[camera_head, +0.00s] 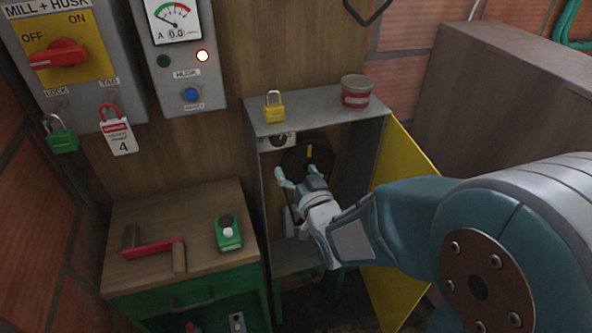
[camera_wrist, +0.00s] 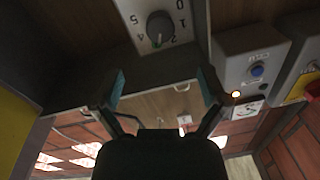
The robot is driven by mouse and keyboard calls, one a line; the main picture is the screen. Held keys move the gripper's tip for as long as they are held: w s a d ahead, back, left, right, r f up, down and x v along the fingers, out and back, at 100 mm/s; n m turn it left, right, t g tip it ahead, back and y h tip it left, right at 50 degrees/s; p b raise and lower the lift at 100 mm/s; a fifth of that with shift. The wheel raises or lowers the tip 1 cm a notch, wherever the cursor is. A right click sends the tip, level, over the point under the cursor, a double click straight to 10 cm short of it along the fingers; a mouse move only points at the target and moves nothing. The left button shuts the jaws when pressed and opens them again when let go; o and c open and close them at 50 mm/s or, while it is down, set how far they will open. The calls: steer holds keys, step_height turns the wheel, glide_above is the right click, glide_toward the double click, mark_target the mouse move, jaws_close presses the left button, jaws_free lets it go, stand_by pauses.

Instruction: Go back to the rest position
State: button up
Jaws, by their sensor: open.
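My gripper (camera_head: 296,176) is open and empty, reaching into the grey cabinet (camera_head: 258,190), whose yellow door (camera_head: 398,285) stands open to the right. Its fingers are in front of a dark round part with a yellow bar (camera_head: 309,152); I cannot tell whether they touch it. In the wrist view the two spread fingertips (camera_wrist: 162,82) have nothing between them. A numbered dial (camera_wrist: 160,27) with a dark knob is beyond them; it shows in the head view as a small white plate (camera_head: 277,141). My arm hides part of the cabinet's lower right.
A yellow padlock (camera_head: 274,108) and a red tin (camera_head: 356,92) stand on the cabinet top. A wooden-topped stand (camera_head: 190,210) at lower left holds a red-and-brown item and a green box (camera_head: 228,234). A switch panel (camera_head: 70,60) with a green padlock and tag hangs upper left.

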steer(key=s+d+r+g+h, duration=0.2)
steer(key=s+d+g+h, duration=0.35)
steer(key=d, duration=0.25)
steer(key=s+d+g, duration=0.2)
steer(key=s, duration=0.6)
steer(key=s+d+m+g, duration=0.1)
steer(key=s+d+g, duration=0.2)
steer(key=s, duration=0.6)
steer(key=shift+s+r+g+h, duration=0.15)
steer(key=shift+r+g+h, duration=0.2)
steer(key=shift+r, duration=0.05)
steer(key=shift+s, duration=0.1)
steer(key=shift+c, duration=0.3)
